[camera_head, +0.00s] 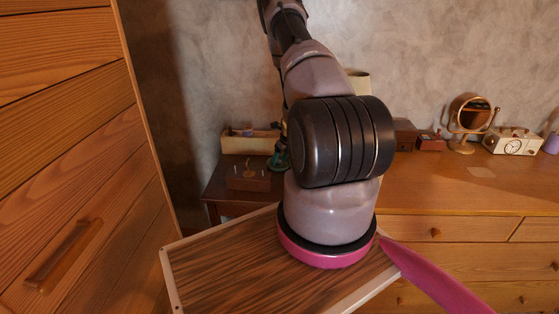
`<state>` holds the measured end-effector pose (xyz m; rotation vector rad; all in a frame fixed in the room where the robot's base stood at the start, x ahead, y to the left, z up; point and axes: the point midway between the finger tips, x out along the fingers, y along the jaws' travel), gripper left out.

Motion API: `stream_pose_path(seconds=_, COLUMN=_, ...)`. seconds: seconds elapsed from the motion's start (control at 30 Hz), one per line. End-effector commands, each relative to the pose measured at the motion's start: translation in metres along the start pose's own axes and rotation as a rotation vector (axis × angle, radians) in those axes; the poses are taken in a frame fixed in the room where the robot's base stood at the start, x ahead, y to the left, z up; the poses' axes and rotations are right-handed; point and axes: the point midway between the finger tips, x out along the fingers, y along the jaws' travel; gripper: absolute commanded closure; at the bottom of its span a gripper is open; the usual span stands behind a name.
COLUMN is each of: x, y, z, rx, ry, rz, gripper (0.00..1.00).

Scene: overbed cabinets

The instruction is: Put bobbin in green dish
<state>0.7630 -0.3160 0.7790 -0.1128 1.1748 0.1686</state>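A small green dish (279,164) shows in the head view on the low dark side table, close to the left side of my arm and partly hidden by it. I cannot make out the bobbin for certain; a small wooden block with upright pegs (248,180) stands left of the dish, and its details are too small to tell. My arm rises through the middle of the view and covers much of the area behind it. Narrow dark parts show beside the arm above the dish, but I cannot make out my gripper's fingers or anything held.
A light open wooden box (250,141) stands at the back of the side table (217,190). A wooden dresser (470,197) on the right carries a round mirror (468,119), a clock (514,141) and small dark boxes (404,134). A tall wooden cabinet (70,150) blocks the left.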

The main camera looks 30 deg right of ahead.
Motion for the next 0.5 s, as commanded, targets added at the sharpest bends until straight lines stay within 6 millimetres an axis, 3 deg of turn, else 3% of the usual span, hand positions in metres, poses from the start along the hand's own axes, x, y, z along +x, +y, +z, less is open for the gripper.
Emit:
stream_pose_path(seconds=0.27, x=-0.005, y=0.0, z=0.002, rx=0.0, ry=-0.001, rz=-0.001, gripper=0.38)
stream_pose_path(seconds=0.5, x=-0.048, y=-0.001, z=0.003, rx=0.0, ry=-0.003, rz=-0.002, gripper=0.38)
